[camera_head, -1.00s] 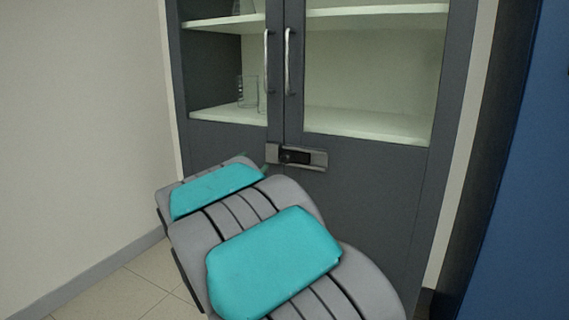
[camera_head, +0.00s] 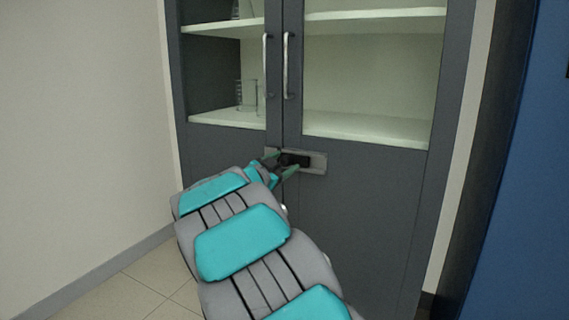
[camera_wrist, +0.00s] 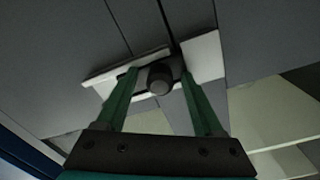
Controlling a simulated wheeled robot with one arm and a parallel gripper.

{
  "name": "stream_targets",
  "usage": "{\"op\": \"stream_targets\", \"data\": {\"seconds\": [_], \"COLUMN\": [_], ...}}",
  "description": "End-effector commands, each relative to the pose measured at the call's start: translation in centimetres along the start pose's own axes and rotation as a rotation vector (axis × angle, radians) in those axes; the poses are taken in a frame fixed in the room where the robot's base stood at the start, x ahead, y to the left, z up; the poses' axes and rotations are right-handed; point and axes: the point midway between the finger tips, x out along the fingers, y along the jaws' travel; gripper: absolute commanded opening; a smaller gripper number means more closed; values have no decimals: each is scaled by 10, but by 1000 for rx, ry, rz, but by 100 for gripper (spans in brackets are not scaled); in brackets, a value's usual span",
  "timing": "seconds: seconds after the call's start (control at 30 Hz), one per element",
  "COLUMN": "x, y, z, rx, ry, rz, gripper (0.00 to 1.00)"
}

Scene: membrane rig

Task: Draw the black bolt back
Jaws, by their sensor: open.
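The black bolt (camera_head: 297,160) sits on a pale metal plate (camera_head: 319,163) fixed low on the grey cabinet doors, close to the seam between them. In the wrist view its round knob (camera_wrist: 159,79) faces me, with the plate (camera_wrist: 208,58) behind it. My gripper (camera_head: 283,163) is at the bolt in the head view. In the wrist view my gripper (camera_wrist: 159,73) is open, one green finger on each side of the knob, with a gap visible beside it. The bolt's left end is partly hidden by the fingers in the head view.
Two upright door handles (camera_head: 286,65) stand above the bolt on the glazed cabinet doors. Glassware (camera_head: 247,96) stands on a shelf behind the glass. A plain wall (camera_head: 90,120) is at left and a blue panel (camera_head: 525,170) at right.

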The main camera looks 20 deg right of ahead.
Motion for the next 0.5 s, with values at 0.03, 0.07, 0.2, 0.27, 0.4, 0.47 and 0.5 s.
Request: {"op": "stream_targets", "data": {"seconds": [0.03, 0.07, 0.2, 0.27, 0.4, 0.47, 0.5], "x": [3, 4, 5, 5, 5, 5, 5], "y": [0, 0, 0, 0, 0, 0, 0], "z": [0, 0, 0, 0, 0, 0, 0], "rx": [0, -1, -1, -1, -1, -1, -1], "ry": [0, 0, -1, -1, 0, 0, 0], "rz": [0, 0, -1, -1, -1, -1, -1], "gripper": [69, 69, 69, 69, 66, 59, 55]}}
